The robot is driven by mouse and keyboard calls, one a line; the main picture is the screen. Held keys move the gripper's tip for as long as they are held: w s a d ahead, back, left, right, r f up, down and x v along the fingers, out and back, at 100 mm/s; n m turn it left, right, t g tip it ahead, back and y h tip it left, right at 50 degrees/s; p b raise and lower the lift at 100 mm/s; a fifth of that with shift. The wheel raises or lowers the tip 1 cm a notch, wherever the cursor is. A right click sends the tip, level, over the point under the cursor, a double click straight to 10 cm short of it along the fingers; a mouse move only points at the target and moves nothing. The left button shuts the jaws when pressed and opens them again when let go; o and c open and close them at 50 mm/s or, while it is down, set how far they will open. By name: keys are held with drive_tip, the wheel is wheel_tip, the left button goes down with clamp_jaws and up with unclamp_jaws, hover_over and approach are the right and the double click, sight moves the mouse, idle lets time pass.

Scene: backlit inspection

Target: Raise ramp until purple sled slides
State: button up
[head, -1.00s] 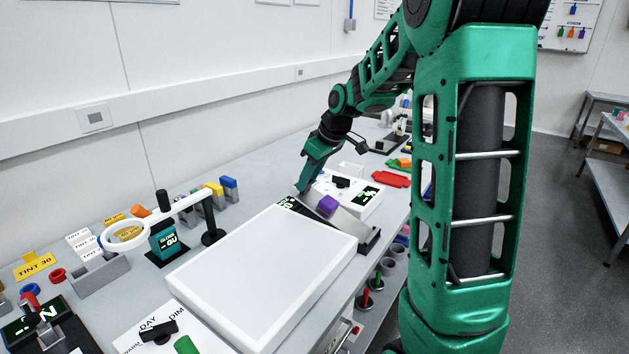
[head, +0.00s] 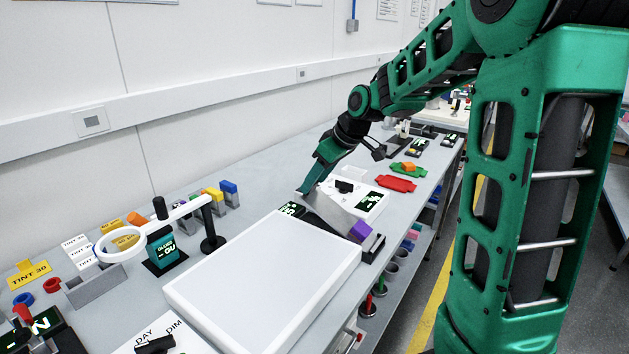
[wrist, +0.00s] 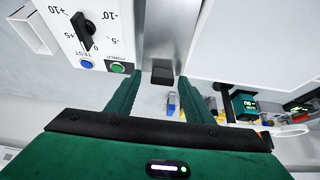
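The ramp (head: 327,212) is a grey metal plate, tilted, with its high end at the left and its low end towards the right front. The purple sled (head: 360,231) is at the low end, by a dark end block (head: 373,245). My gripper (head: 303,190) is at the high end. The sled does not show in the wrist view.
A white light panel (head: 265,278) lies close in front of the ramp. A white control box (head: 357,200) with a black knob stands right behind it. A ring magnifier (head: 122,242) stands at the left.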

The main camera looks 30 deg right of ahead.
drive_tip(key=shift+a, duration=0.15)
drive_tip(key=v, duration=1)
drive_tip(key=shift+r, duration=0.3)
drive_tip(key=shift+s, duration=0.1)
